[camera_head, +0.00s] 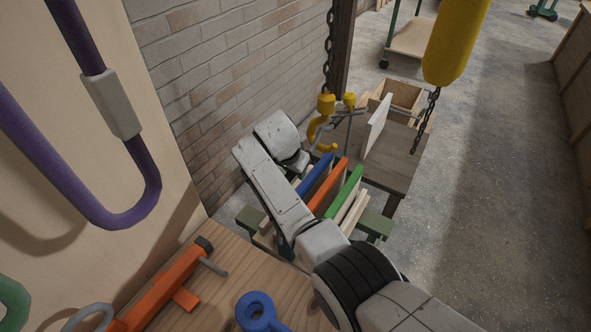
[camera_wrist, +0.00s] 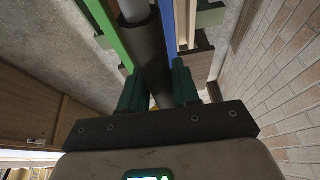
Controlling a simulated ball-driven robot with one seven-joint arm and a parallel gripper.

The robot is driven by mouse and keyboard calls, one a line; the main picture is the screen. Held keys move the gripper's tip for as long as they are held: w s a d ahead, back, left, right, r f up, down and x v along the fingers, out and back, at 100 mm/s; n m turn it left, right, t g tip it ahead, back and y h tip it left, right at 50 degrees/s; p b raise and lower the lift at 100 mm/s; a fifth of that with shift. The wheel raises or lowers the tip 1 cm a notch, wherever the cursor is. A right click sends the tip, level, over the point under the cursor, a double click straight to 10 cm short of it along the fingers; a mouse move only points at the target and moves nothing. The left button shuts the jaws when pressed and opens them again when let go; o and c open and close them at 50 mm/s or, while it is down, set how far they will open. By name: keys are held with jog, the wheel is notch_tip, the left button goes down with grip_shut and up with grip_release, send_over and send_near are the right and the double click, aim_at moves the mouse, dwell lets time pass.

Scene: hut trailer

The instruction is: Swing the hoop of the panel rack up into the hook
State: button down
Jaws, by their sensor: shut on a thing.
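The panel rack (camera_head: 375,223) has a green frame and holds upright blue (camera_head: 315,177), orange (camera_head: 330,188) and green (camera_head: 346,192) panels. In the wrist view, my gripper (camera_wrist: 157,84) is shut on a dark sleeve (camera_wrist: 150,48) around a grey bar (camera_wrist: 134,9), which looks like the rack's hoop. The panels show beyond the bar. In the head view my arm hides much of the rack, and the hoop's full shape is unclear. The yellow hook (camera_head: 326,147) hangs on a chain (camera_head: 329,45) just right of my wrist. I cannot tell whether hoop and hook touch.
A brick wall (camera_head: 205,65) stands close behind my arm. A dark table (camera_head: 396,150) with a wooden box (camera_head: 402,95) and a white panel (camera_head: 377,125) lies beyond the rack. A yellow cylinder (camera_head: 455,40) hangs at right. A wooden bench (camera_head: 215,295) with tools is in front.

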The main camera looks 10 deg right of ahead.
jog(key=shift+s+a+f, duration=0.15)
jog(key=shift+a+f, duration=0.05)
jog(key=shift+f, duration=0.05)
jog(key=c, duration=1.1)
grip_release()
jog(key=shift+a, duration=0.1)
jog(key=shift+o, duration=1)
jog(key=shift+r, duration=0.1)
jog(key=shift+r, duration=0.55)
jog(key=p+v, duration=0.1)
jog(key=v, duration=0.8)
jog(key=shift+s+a+r, duration=0.1)
jog(key=shift+s+r, duration=0.1)
jog(key=shift+r, duration=0.1)
